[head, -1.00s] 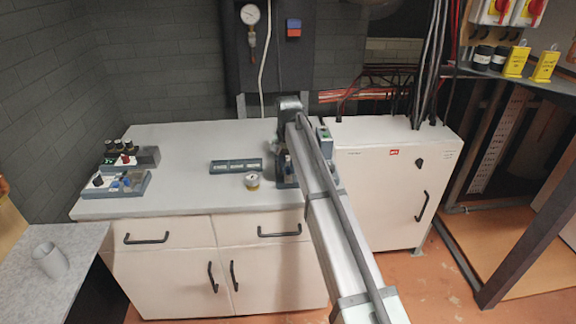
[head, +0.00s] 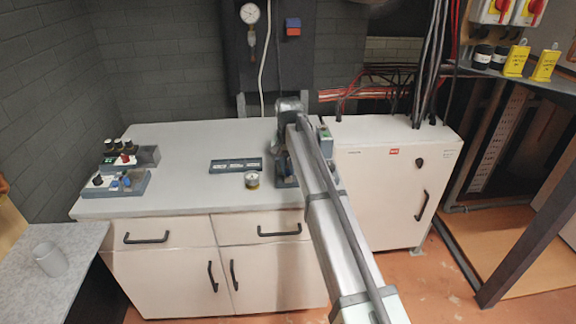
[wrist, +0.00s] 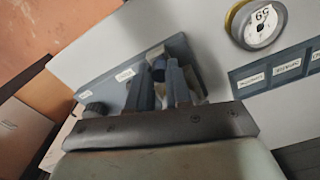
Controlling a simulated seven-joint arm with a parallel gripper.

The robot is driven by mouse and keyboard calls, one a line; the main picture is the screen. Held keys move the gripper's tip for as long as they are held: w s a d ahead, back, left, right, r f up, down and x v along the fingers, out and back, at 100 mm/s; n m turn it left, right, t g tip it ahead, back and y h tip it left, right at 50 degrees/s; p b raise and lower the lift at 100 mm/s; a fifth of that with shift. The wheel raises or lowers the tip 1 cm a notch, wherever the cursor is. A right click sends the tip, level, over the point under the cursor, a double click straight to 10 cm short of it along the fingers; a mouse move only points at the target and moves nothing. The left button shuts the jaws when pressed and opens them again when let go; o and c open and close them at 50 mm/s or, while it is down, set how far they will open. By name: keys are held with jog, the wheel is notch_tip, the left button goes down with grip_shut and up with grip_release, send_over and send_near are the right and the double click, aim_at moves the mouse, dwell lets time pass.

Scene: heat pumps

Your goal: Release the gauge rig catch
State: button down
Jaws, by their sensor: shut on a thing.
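The rig, a grey-blue fixture with white labels (wrist: 125,75), shows in the wrist view. A dark round knob (wrist: 96,108) sits near its left end. My gripper (wrist: 160,80) is shut on a small dark blue part (wrist: 158,70) of this fixture, probably the catch; the fingers hide most of it. In the head view my gripper (head: 287,178) is at the right end of the white counter, and my arm hides much of the fixture (head: 325,136).
A loose round gauge with a yellow rim (head: 252,180) stands left of my gripper, in front of a dark labelled tray (head: 236,165). Blocks with knobs (head: 118,183) are at the counter's left. A white cabinet (head: 385,190) stands right. The counter's middle left is clear.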

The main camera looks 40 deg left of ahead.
aim_at(289, 170)
jog(key=c, duration=1)
grip_release()
jog(key=shift+s+d, duration=0.2)
jog(key=shift+c, duration=0.2)
notch_tip(289, 170, up, 14)
jog(key=shift+f, duration=0.2)
